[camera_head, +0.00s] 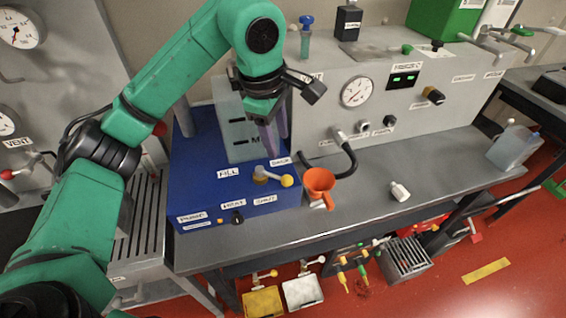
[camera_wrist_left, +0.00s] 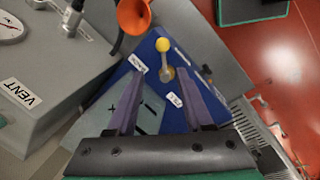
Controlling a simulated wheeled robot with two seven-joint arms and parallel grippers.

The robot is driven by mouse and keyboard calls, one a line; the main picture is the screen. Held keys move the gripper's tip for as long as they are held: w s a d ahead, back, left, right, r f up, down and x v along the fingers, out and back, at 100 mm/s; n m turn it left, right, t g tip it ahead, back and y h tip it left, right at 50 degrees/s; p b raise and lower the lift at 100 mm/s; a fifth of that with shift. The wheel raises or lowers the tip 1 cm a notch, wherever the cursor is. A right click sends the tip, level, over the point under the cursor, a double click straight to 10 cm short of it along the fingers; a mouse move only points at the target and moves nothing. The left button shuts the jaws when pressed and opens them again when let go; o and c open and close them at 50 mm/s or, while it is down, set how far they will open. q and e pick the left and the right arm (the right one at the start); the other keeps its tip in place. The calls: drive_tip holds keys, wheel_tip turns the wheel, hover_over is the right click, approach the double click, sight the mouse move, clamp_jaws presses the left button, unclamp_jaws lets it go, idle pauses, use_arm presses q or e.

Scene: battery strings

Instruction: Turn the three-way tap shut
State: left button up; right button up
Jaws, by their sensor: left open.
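The tap also shows in the left wrist view (camera_wrist_left: 168,73), lying beyond and between the finger directions. My left gripper (camera_head: 272,153) is open and empty, its purple fingers pointing down above and behind the tap. My right gripper is out of view.
An orange funnel (camera_head: 319,183) stands just right of the lever, beside a black hose (camera_head: 345,160).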

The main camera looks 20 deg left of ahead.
sight(279, 177)
use_arm(q)
drive_tip(key=p+x, duration=0.1)
drive_tip(key=x, duration=0.3)
drive_tip(key=a+x, duration=0.1)
drive_tip(key=x, duration=0.4)
drive_tip(key=p+x, duration=0.1)
drive_tip(key=x, duration=0.3)
drive_tip(key=shift+s+a+f+p, duration=0.15)
drive_tip(key=shift+f+p, duration=0.15)
drive_tip(key=shift+f, duration=0.05)
drive_tip(key=shift+f+y, duration=0.2)
drive_tip(key=shift+y, duration=0.1)
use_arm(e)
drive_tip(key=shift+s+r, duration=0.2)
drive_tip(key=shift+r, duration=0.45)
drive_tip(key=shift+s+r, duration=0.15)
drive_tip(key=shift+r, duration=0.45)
use_arm(q)
clamp_jaws()
drive_tip(key=shift+a, duration=0.1)
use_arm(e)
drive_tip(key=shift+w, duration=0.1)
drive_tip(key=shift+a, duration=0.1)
